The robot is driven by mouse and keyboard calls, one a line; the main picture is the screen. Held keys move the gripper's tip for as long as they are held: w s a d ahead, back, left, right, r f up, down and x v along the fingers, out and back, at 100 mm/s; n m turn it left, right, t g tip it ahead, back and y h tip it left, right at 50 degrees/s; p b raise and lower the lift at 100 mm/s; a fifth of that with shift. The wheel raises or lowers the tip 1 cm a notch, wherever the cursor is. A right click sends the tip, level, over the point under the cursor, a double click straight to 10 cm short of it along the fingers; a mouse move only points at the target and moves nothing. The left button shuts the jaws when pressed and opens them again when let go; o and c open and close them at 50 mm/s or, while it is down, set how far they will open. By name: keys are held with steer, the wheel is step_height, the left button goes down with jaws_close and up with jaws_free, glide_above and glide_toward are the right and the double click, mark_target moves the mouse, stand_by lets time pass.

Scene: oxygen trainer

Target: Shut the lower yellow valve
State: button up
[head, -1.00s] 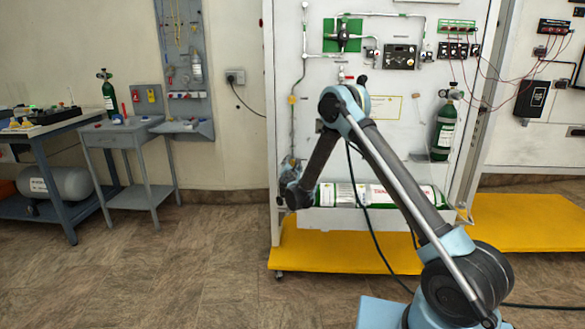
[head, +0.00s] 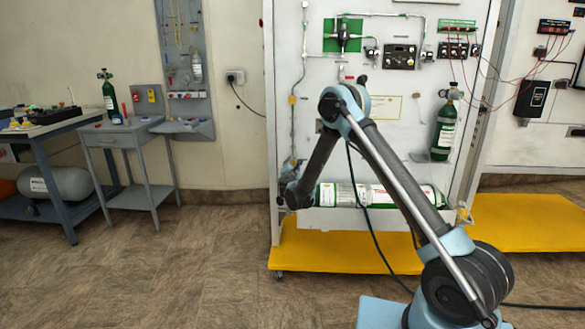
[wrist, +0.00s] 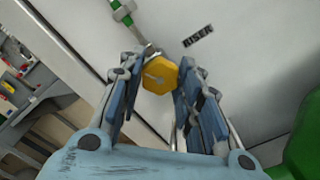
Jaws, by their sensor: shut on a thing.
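The lower yellow valve (wrist: 160,76) shows in the wrist view as a yellow, roughly six-sided knob with a pale mark on its face. My gripper (wrist: 158,80) is shut on it, with one blue finger on each side. The knob sits at the lower end of a pipe with a green section (wrist: 124,14). In the head view my gripper (head: 290,168) is low at the left edge of the white panel (head: 320,95), and the lower valve is hidden there. A smaller yellow piece (head: 292,99) shows higher on the same vertical pipe.
A "RISER" label (wrist: 198,36) is on the panel beside the valve. A green-and-white cylinder (head: 345,195) lies low on the panel, right of my gripper. A yellow base (head: 310,257) sticks out below. Grey benches (head: 125,138) stand left, with open floor between.

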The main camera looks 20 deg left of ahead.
steer(key=shift+d, duration=0.1)
steer(key=o, duration=1)
steer(key=shift+f, duration=0.1)
steer(key=shift+o, duration=0.2)
steer(key=v, duration=1.2)
